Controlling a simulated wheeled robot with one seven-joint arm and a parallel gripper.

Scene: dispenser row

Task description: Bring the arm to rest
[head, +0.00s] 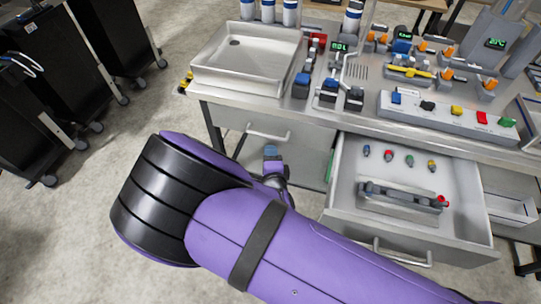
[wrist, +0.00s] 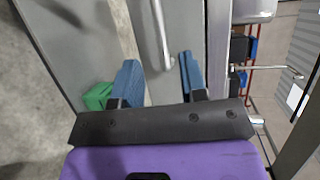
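My arm is purple with black bands and reaches across the lower middle of the head view. My gripper (wrist: 158,82) has two blue fingertips, set well apart in the wrist view, with nothing between them. In the head view a blue fingertip shows at my gripper's end (head: 271,153), in front of the bench's left cabinet and left of the open drawer. A drawer handle (wrist: 162,35) shows beyond the fingers in the wrist view; I cannot tell how far away it is.
The open drawer (head: 340,195) juts out at the right, holding several small coloured parts and a grey device. The bench (head: 225,97) carries a sink tray (head: 245,75) and dispensers. Dark wheeled carts (head: 50,60) stand at the left. Floor is clear between carts and bench.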

